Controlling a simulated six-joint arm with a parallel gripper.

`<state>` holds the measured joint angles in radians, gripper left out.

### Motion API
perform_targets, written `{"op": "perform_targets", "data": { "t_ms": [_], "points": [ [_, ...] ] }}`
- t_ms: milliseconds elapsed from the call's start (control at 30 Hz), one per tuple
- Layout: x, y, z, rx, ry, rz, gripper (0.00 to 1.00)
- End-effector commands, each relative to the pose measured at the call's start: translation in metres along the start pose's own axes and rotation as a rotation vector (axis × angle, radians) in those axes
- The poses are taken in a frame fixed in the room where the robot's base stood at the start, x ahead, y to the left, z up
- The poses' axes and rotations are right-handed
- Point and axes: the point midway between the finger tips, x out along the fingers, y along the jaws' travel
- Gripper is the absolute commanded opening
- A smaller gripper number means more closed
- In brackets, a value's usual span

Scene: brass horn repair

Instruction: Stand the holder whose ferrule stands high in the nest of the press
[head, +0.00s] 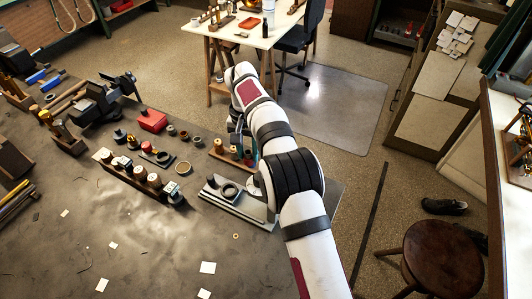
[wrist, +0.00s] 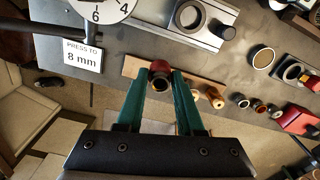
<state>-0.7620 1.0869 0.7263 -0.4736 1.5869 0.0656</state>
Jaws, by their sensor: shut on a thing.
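In the wrist view my gripper (wrist: 160,82) is shut on a small reddish holder (wrist: 160,66) with a dark round opening in its end. It is held between the teal fingertips, over the edge of a wooden strip (wrist: 134,66). How high its ferrule stands is hard to tell. Two other holders (wrist: 214,98) are to the right of the fingers. The press base (wrist: 225,15) is ahead with its dark ring-shaped nest (wrist: 190,16), which looks empty. In the head view the nest (head: 229,191) is in front of the strip; my arm partly hides the press and fingers.
A sign reading "PRESS TO 8 mm" (wrist: 83,57) and a dial (wrist: 103,8) stand at the left of the wrist view. A rack of several round-topped pieces (head: 140,174), loose rings (head: 184,168) and a red box (head: 153,120) lie left of the press.

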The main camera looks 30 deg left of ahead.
Motion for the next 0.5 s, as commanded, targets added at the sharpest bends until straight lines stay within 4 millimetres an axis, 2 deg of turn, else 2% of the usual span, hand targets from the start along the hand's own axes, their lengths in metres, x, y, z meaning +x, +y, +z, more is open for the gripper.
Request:
{"op": "perform_targets", "data": {
  "t_ms": [100,200,300,500],
  "points": [
    [-0.005,-0.025,0.035,-0.147,0.000,0.000,0.00],
    [-0.006,-0.037,0.057,-0.236,0.001,-0.002,0.00],
    [-0.006,-0.042,0.067,-0.273,0.001,-0.004,0.00],
    [-0.006,-0.042,0.067,-0.275,0.001,-0.004,0.00]
  ]
}}
